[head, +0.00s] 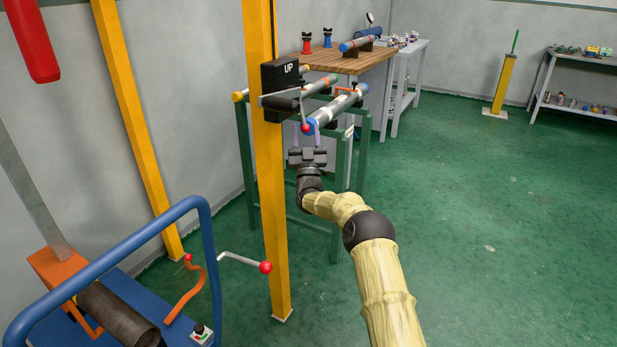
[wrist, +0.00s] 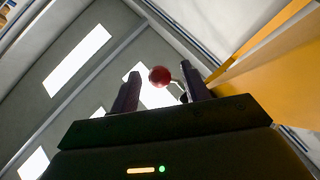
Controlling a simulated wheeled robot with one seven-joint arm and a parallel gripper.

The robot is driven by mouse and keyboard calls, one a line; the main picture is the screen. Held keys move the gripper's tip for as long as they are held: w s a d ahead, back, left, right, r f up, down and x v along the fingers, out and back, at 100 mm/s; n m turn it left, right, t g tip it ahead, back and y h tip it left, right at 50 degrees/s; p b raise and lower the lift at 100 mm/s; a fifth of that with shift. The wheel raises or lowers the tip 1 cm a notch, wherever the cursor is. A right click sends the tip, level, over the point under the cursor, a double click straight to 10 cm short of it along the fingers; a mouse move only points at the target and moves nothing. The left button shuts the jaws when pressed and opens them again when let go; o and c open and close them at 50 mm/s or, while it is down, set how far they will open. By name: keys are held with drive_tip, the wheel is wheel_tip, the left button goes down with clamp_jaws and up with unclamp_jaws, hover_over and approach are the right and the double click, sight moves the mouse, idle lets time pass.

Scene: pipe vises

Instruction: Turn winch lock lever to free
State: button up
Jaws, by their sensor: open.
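The lever (head: 302,106) at the black winch box is a thin grey rod hanging down to a red ball knob (head: 305,127). The box (head: 280,76) is marked "UP" and sits on a yellow post. My gripper (head: 306,138) points upward just below the knob, its two fingers apart. In the wrist view the red knob (wrist: 159,76) appears between the fingertips, nearer the right finger, with part of its bent rod behind that finger. I cannot tell whether either finger touches it.
The yellow post (head: 270,200) stands close left of my gripper. A green rack with pipes (head: 340,106) stands just behind. A crank with a red knob (head: 265,267) juts out low by the post. A blue-railed cart (head: 205,240) is at lower left.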

drive_tip(key=p+v, duration=0.1)
drive_tip(key=v, duration=1.3)
drive_tip(key=shift+p, duration=0.4)
